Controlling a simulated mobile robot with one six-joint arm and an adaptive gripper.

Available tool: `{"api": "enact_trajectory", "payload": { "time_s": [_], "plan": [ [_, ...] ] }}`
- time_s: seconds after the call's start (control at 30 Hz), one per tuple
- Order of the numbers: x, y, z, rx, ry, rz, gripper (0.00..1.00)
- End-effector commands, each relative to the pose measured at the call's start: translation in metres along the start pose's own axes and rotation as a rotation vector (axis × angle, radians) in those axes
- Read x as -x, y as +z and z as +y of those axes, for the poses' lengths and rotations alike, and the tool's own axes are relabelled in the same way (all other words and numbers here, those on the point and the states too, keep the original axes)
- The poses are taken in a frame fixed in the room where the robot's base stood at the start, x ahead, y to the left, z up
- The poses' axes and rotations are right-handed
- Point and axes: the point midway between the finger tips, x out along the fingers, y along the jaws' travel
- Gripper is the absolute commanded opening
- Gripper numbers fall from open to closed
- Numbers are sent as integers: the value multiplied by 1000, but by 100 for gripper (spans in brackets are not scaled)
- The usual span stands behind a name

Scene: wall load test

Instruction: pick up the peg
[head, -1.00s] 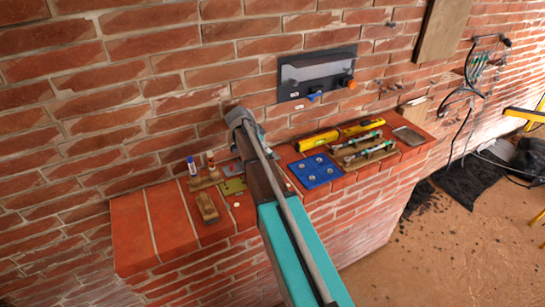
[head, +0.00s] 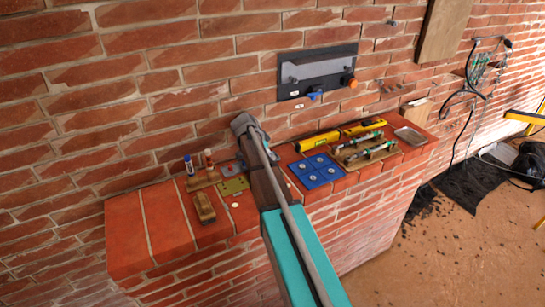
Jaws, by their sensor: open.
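I cannot pick out a peg with certainty. Two small upright cylinders stand on a wooden block (head: 203,181) on the brick ledge (head: 150,225): a white and blue one (head: 189,166) and a reddish one (head: 209,160). A blue plate with several round pale spots (head: 317,171) lies right of my arm. Green and pale rods (head: 366,149) lie on a wooden rack beyond it. My arm reaches over the ledge toward the wall. Its grey end stands in front of the bricks. My gripper's fingers do not show; the arm seems to hide them.
A small wooden block (head: 204,208) and an olive plate (head: 234,186) lie left of my arm. Yellow levels (head: 318,141) lie along the wall, a metal tray (head: 410,136) at the right. A dark panel (head: 318,72) is on the wall. The ledge's left end is bare.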

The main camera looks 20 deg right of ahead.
Motion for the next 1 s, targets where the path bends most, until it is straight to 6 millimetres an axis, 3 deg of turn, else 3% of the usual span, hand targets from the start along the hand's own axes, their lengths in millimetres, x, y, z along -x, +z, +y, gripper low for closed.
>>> {"api": "enact_trajectory", "payload": {
  "time_s": [0.27,0.6,1.0],
  "plan": [
    [0,0,0,0,0,0,62],
    [0,1,0,1,0,0,0],
    [1,0,0,1,0,0,0]
  ]
}}
